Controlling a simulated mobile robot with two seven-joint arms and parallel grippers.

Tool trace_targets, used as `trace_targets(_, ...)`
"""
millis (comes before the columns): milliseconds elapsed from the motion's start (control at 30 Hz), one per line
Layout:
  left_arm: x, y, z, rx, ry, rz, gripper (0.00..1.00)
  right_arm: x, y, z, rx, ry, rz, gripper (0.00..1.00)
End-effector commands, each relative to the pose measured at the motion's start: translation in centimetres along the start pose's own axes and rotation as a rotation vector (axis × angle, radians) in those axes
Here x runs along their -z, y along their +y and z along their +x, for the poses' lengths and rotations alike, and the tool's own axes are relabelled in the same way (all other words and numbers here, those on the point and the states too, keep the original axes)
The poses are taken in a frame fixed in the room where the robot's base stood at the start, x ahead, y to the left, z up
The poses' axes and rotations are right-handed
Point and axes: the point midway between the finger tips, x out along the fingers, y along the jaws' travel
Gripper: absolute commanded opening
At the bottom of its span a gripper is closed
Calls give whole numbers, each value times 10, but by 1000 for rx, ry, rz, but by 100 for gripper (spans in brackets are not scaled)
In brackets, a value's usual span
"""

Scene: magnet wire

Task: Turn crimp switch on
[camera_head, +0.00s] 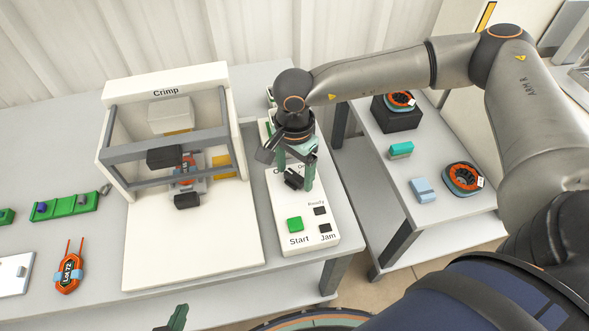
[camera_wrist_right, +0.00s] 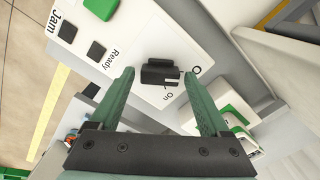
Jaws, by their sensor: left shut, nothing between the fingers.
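The white control panel (camera_head: 270,215) stands beside the crimp machine (camera_head: 166,85). Its black switch (camera_head: 293,179) also shows in the right wrist view (camera_wrist_right: 160,73), near the "On" print; the other label is partly hidden. My right gripper (camera_head: 295,172) is over the panel, pointing down, with its green fingers apart. In the right wrist view, the fingertips (camera_wrist_right: 159,73) are on either side of the switch, with gaps showing. I cannot tell whether the switch is on. My left gripper (camera_head: 177,318) shows only a little at the bottom edge, shut and empty, away from the panel.
The panel also has a green Start button (camera_head: 295,224) and small black Ready (camera_head: 320,211) and Jam (camera_head: 325,228) indicators. An orange coil (camera_head: 69,275) lies at the left. A side table (camera_head: 430,211) with coils and small blocks stands at the right, across a gap.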

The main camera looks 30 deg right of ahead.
Motion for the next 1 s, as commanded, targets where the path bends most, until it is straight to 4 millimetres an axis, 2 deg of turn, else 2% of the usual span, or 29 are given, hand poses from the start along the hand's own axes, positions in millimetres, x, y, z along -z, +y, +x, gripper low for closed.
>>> trace_targets(67,1,0,0,0,2,0,0,0,0,0,0,0,0,70)
trace_targets(633,2,0,0,1,5,1,0,0,0,0,0,0,1,6)
trace_targets(1000,-2,-1,2,1,2,1,0,0,0,1,0,-1,61,4)
